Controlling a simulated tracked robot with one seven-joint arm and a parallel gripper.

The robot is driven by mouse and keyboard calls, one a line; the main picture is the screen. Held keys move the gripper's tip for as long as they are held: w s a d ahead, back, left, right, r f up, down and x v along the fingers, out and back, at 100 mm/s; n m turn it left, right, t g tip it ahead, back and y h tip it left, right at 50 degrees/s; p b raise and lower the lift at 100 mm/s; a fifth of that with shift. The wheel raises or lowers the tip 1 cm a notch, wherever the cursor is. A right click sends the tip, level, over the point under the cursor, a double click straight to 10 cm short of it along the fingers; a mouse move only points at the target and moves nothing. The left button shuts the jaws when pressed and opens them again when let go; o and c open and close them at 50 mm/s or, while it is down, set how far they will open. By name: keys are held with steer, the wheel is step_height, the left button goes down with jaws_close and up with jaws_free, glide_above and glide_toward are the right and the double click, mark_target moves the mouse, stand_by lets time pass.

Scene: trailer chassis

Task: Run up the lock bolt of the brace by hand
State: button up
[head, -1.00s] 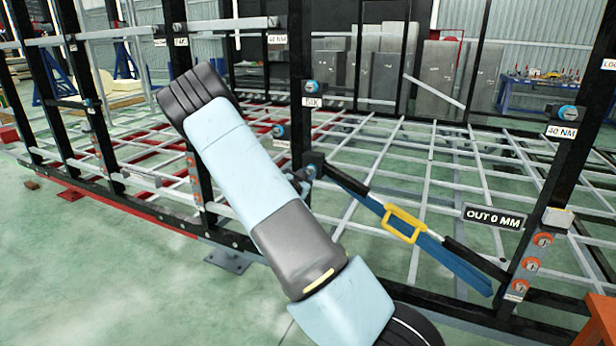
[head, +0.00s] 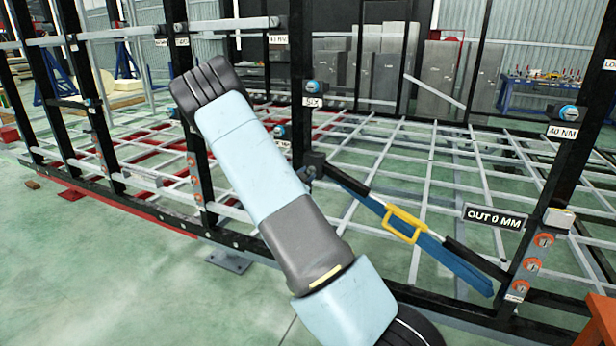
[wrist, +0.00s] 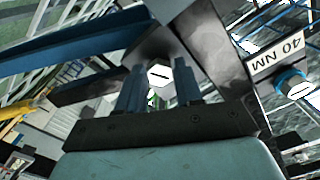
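The brace is a blue bar (head: 462,268) with a yellow handle (head: 405,223), slanting down to the right across the frame; a plate reading "OUT 0 MM" (head: 493,217) is beside its lower end. In the wrist view a pale hexagonal bolt head (wrist: 158,75) with a dark line across it sits between the two blue-grey fingertips of my gripper (wrist: 160,84). The fingers are apart, one on each side of the head. I cannot tell whether they touch it. My gripper is hidden in the head view.
Black uprights (head: 299,80) and a grey floor grid (head: 440,150) surround the brace. A blue bolt (head: 568,113) with a "40 NM" label (head: 562,132) is on the right upright; a similar pair shows in the wrist view (wrist: 290,80). An orange block (head: 600,325) stands at lower right.

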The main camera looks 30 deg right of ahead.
steer(key=o, duration=0.4)
steer(key=shift+d, duration=0.1)
steer(key=v, duration=1.4)
steer(key=shift+w, duration=0.15)
